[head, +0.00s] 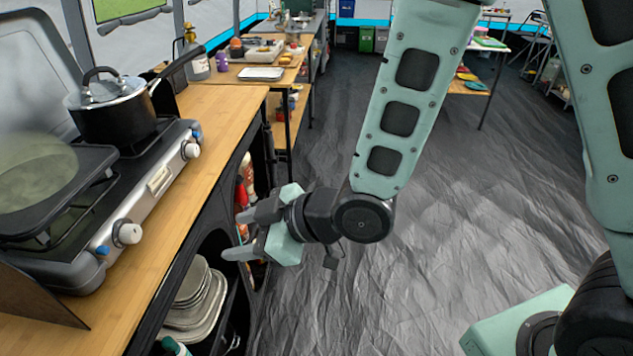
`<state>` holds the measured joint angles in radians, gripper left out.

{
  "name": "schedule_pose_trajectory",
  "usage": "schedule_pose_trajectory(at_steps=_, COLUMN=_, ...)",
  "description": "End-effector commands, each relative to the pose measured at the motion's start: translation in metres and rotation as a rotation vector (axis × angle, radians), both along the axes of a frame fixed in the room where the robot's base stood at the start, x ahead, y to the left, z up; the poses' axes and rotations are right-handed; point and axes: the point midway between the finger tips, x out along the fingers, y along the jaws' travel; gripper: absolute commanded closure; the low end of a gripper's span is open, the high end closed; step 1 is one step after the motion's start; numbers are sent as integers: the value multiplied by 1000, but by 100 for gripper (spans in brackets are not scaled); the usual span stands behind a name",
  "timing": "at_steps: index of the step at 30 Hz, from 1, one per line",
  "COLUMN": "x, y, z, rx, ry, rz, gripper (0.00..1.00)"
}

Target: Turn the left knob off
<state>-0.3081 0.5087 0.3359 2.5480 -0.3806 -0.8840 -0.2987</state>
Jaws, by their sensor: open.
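A portable two-burner stove (140,200) stands on the wooden counter at the left. Its front panel faces my gripper. The left knob (127,232) is white and round, at the near end of the panel. The right knob (190,150) is a similar white knob at the far end. My gripper (231,235) is open and empty. It appears in front of the counter edge, to the right of the left knob and apart from it. I cannot read the knobs' settings clearly.
A lidded pot (112,108) sits on the far burner and a dark square pan (75,165) on the near one. Plates (195,300) fill a shelf below the wooden counter (185,215). The grey floor (400,280) to the right is open.

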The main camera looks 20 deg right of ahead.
Motion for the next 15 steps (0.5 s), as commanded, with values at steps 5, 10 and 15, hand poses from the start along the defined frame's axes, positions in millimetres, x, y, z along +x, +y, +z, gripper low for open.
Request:
schedule_pose_trajectory(at_steps=5, x=-4, y=-13, z=21, rx=-110, ry=70, rz=-47, gripper=48)
schedule_pose_trajectory(at_steps=10, x=-11, y=-28, z=37, rx=-209, ry=145, rz=-101, gripper=48)
schedule_pose_trajectory(at_steps=15, x=-22, y=-46, z=54, rx=-299, ry=227, rz=-160, gripper=48)
